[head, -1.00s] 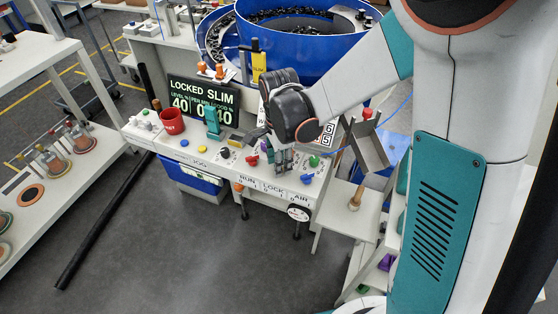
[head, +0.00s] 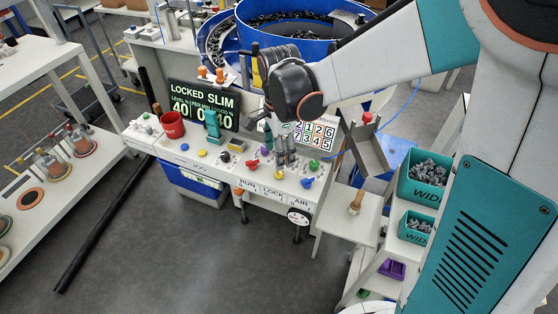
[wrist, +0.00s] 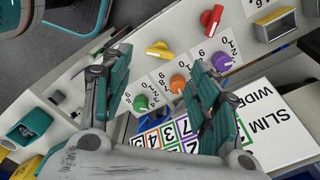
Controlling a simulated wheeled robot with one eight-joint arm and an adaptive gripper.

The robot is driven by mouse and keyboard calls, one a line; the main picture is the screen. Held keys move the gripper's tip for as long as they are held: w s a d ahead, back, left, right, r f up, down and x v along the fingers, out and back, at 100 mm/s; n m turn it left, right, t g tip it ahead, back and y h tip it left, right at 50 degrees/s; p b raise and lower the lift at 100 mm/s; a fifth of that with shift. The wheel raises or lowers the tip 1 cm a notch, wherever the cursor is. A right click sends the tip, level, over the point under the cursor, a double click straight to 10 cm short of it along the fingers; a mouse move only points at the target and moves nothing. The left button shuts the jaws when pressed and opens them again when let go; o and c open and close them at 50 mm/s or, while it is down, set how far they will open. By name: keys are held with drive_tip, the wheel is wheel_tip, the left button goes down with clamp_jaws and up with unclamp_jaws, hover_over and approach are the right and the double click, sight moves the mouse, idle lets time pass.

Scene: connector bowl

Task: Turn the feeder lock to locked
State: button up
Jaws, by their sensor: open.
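The display (head: 203,104) on the control bench reads "LOCKED SLIM" and "40 0 40". The word LOCK (head: 272,191) is printed on the bench's front edge. In the wrist view a red knob (wrist: 212,19) stands at the top, beyond the fingers. My gripper (head: 284,150) is over the panel, behind the red knob and apart from it. Its fingers are spread and empty in the wrist view (wrist: 165,100).
A number card (head: 315,133) stands behind. A red cup (head: 172,125) is left, and a wooden-handled tool (head: 356,199) is on the right shelf.

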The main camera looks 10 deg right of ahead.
wheel_tip(320, 180, up, 6)
drive_tip(key=shift+f, duration=0.1)
idle(0.4)
drive_tip(key=s+d+r+n+t, duration=0.2)
drive_tip(key=s+d+n+t, duration=0.1)
drive_tip(key=s+d+n, duration=0.2)
drive_tip(key=s+d+r+n+t, duration=0.3)
drive_tip(key=s+d+n+t, duration=0.1)
drive_tip(key=s+n, duration=0.6)
drive_tip(key=shift+s+d+r+n, duration=0.3)
drive_tip(key=shift+d+r+n, duration=0.05)
drive_tip(key=shift+n, duration=0.05)
idle(1.6)
